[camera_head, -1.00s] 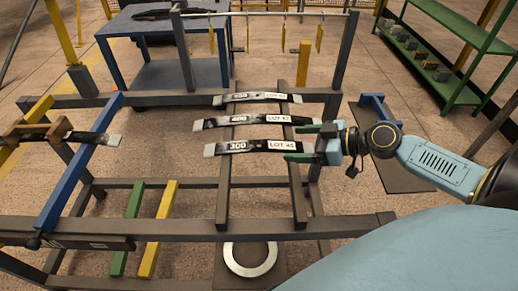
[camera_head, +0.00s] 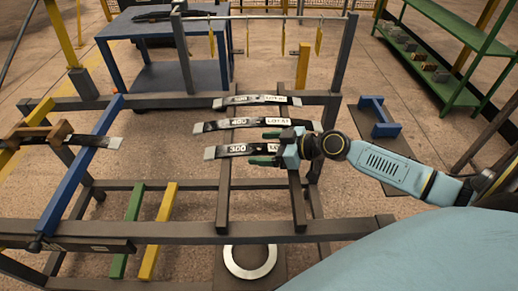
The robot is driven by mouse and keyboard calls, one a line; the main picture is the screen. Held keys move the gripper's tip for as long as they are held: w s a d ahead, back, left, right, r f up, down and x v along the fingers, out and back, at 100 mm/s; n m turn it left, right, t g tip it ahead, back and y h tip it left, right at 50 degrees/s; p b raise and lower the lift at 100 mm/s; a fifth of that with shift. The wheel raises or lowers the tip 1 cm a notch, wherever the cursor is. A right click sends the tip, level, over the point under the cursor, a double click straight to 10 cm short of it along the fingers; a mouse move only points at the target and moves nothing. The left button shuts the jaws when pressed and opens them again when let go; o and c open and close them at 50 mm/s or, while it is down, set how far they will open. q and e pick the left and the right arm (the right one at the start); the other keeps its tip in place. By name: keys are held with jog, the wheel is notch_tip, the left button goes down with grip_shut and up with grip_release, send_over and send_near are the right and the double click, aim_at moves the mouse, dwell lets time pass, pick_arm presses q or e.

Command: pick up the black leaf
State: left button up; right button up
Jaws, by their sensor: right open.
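Three black curved leaves with pale ends lie across two dark rails of the rack. The nearest is marked 300 (camera_head: 225,151), the middle one 400 (camera_head: 222,124), the far one (camera_head: 258,99) has a mark I cannot read surely. My right gripper (camera_head: 267,148) is open, its green fingers pointing left at the nearest leaf. One finger shows on its far side and one on its near side. The gripper hides part of that leaf's lot label and right end. I cannot tell whether it touches. My left gripper is not in view.
Another dark leaf (camera_head: 95,140) lies across a blue bar (camera_head: 80,165) at left, by a wooden block (camera_head: 40,132). A hanging rail with yellow strips (camera_head: 302,38) stands behind. A blue table (camera_head: 180,75) and green shelf (camera_head: 470,45) are farther back.

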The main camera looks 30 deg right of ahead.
jog(key=shift+w+a+f, duration=0.1)
jog(key=shift+w+a, duration=0.05)
jog(key=c, duration=1.8)
